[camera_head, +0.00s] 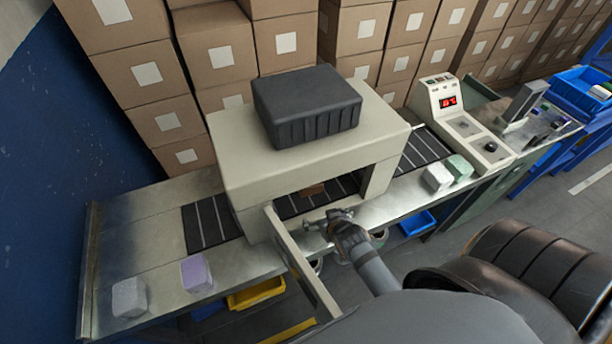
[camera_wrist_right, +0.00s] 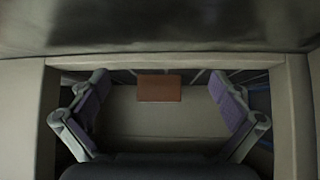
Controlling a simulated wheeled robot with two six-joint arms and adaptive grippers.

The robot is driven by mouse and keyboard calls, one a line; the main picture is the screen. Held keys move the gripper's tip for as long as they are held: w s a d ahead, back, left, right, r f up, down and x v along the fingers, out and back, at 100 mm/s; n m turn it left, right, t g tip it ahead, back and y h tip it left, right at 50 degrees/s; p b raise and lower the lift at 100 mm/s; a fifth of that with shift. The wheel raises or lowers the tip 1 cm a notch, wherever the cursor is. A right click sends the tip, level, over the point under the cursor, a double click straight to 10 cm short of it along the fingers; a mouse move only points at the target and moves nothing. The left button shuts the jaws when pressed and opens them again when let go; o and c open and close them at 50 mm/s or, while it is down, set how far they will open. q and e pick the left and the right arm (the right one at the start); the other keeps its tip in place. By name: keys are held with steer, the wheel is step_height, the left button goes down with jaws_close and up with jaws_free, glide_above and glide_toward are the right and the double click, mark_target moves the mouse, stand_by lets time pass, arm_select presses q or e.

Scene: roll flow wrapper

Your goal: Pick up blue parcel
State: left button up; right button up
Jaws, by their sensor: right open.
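No clearly blue parcel shows in either view. A brown parcel (camera_head: 312,189) lies on the dark belt inside the beige wrapper tunnel (camera_head: 290,160), partly hidden by shadow. In the right wrist view the brown parcel (camera_wrist_right: 160,88) appears ahead, between the fingertips in the picture but apart from them. My right gripper (camera_head: 328,220) is at the tunnel's front opening. Its two fingers (camera_wrist_right: 159,80) are spread and empty. My left gripper is not in view.
A lavender parcel (camera_head: 196,272) and a grey one (camera_head: 129,297) rest at the table's left front. A white parcel (camera_head: 438,177) and a pale green one (camera_head: 460,168) stand on the right. The opened panel (camera_head: 300,265) juts forward beside my right arm.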

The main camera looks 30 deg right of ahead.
mark_target(313, 188)
steer(key=shift+w+r, duration=0.25)
steer(key=shift+w, duration=0.05)
steer(key=w, duration=0.4)
steer(key=w+d+p, duration=0.1)
steer(key=w, duration=0.1)
steer(key=shift+f, duration=0.2)
steer(key=shift+w+r, duration=0.2)
steer(key=shift+w, duration=0.15)
steer(key=w, duration=0.3)
steer(key=w+d+f+p, duration=0.1)
steer(key=w, duration=0.1)
steer(key=shift+f, duration=0.1)
steer(key=shift+s+a, duration=0.1)
steer(key=shift+s, duration=0.1)
steer(key=shift+c, duration=1.3)
steer(key=c, duration=1.1)
